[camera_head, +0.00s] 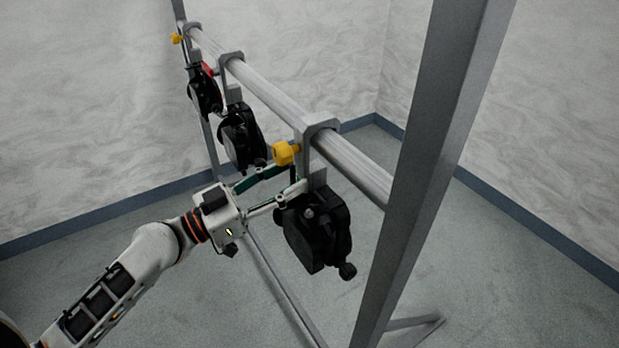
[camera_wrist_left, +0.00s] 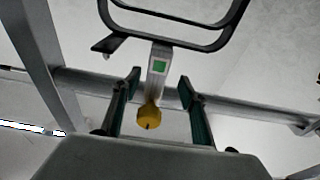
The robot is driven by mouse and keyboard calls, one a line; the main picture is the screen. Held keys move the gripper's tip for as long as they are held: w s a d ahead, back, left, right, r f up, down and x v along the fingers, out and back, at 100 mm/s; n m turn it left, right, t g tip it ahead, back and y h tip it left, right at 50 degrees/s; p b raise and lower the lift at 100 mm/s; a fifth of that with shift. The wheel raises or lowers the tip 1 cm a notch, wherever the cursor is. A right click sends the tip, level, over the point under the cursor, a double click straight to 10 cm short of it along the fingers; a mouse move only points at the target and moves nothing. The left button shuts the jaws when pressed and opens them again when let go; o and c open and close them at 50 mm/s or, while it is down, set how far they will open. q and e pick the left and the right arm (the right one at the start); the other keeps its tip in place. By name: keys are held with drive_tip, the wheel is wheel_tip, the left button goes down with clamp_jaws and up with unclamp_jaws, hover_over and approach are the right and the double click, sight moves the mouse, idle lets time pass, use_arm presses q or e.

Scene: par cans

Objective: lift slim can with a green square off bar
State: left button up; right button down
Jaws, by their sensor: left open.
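The slim can with a green square (camera_head: 318,232) is black and hangs nearest on the bar (camera_head: 268,95) by a grey hook clamp with a yellow knob (camera_head: 285,153). In the left wrist view the green square (camera_wrist_left: 159,66) shows on the grey hanger strap, with the yellow knob (camera_wrist_left: 149,117) and the black yoke (camera_wrist_left: 178,41) at either end. My left gripper (camera_head: 292,180) is open at the strap, just under the knob. In the left wrist view its fingers (camera_wrist_left: 158,85) stand on either side of the strap, with gaps. My right gripper is not in view.
Two more black cans hang farther along the bar, a middle one (camera_head: 240,137) and a far one (camera_head: 203,92) with red by its hanger. A grey upright post (camera_head: 425,150) stands close on the right. Open floor lies below.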

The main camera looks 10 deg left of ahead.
sight(314, 165)
use_arm(q)
drive_tip(key=shift+w+d+r, duration=0.35)
drive_tip(key=shift+d, duration=0.05)
drive_tip(key=shift+w+d+p, duration=0.25)
drive_tip(key=shift+p, duration=0.2)
drive_tip(key=p+x, duration=0.2)
drive_tip(key=x, duration=0.2)
drive_tip(key=shift+s+d+f, duration=0.1)
drive_tip(key=shift+d+f, duration=0.05)
drive_tip(key=shift+d, duration=0.25)
drive_tip(key=shift+f, duration=0.2)
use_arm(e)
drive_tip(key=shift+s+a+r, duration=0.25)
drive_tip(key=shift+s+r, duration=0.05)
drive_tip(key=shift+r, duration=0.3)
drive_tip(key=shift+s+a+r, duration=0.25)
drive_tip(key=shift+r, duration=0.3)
use_arm(q)
drive_tip(key=shift+c, duration=0.4)
clamp_jaws()
drive_tip(key=shift+w+r, duration=0.25)
drive_tip(key=shift+r, duration=0.05)
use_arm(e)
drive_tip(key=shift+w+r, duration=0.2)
